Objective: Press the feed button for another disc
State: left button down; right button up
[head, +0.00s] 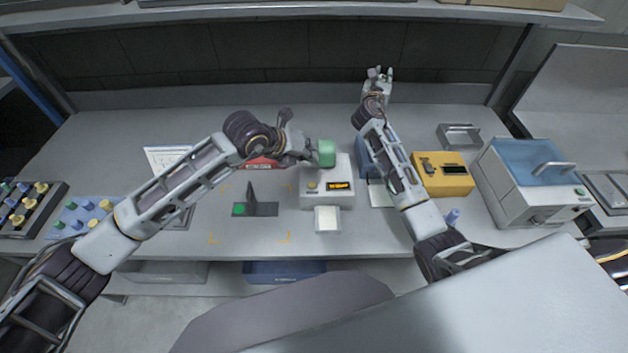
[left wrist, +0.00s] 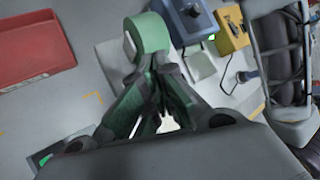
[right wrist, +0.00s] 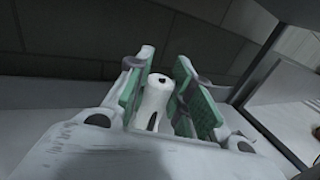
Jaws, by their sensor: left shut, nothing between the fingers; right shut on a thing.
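A pale dispenser box (head: 325,198) stands mid-bench with a small yellow-lit display (head: 340,185) and a round tan button (head: 312,185) on its front. A green rounded part (head: 327,152) sits at its back; it also shows in the left wrist view (left wrist: 150,32). A white pad or tray (head: 328,219) lies in front of the box. My left gripper (head: 308,152) is shut and empty, just left of the green part; whether they touch is unclear. My right gripper (head: 380,74) is raised near the back wall, shut on a white cylindrical thing with a dark hole (right wrist: 155,100).
A yellow box (head: 443,175) and a white machine with a blue lid (head: 530,180) stand to the right. A red tray (head: 262,163) lies behind my left forearm. A dark fixture with a green spot (head: 255,209) lies left of the dispenser. Knob panels (head: 85,217) fill the left end.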

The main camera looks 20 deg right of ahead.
aim_at(310, 183)
jog(key=shift+s+r, duration=0.1)
pick_arm(q)
jog(key=shift+f, duration=0.15)
